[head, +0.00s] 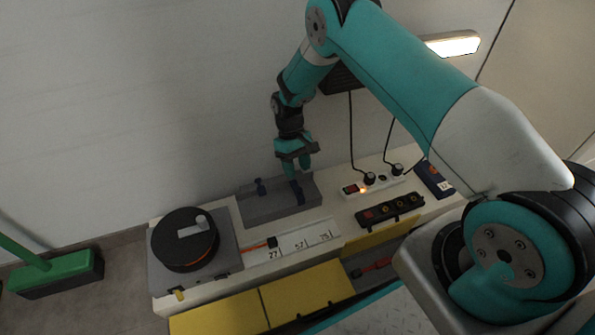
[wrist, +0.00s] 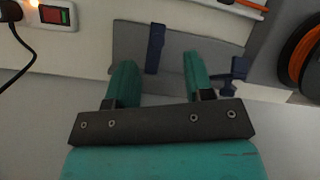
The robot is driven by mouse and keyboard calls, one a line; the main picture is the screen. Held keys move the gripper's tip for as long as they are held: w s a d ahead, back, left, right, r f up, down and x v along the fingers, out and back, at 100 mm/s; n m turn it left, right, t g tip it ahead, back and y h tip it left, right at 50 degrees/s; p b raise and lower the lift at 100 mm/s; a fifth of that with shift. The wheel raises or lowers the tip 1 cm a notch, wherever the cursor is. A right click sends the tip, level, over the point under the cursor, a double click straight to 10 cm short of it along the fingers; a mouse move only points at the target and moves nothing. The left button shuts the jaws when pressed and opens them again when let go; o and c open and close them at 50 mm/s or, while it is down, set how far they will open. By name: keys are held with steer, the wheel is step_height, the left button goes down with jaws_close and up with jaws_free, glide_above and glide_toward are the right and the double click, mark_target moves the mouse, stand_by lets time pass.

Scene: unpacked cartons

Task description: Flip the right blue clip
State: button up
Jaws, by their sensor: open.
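A grey block (head: 255,212) stands at the back of the bench against the wall and carries two dark blue clips. The right blue clip (head: 297,194) is a long narrow bar; in the wrist view it (wrist: 155,48) shows between my two fingers. The left blue clip (head: 260,187) has a different pose and appears right of my fingers in the wrist view (wrist: 236,76). My gripper (head: 293,172) is open and empty, with teal fingers pointing down above the right clip. Contact between fingers and clip cannot be told. My fingers partly cover the block.
A black reel (head: 184,240) with orange cable stands left on the bench. A power strip (head: 375,184) with plugs and a lit switch lies to the right. A black socket panel (head: 390,211), numbered slots (head: 304,240) and yellow drawers (head: 305,290) are in front.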

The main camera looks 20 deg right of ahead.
step_height(320, 180, up, 15)
steer(key=p, duration=0.5)
steer(key=shift+d+f, duration=0.1)
steer(key=shift+f, duration=0.05)
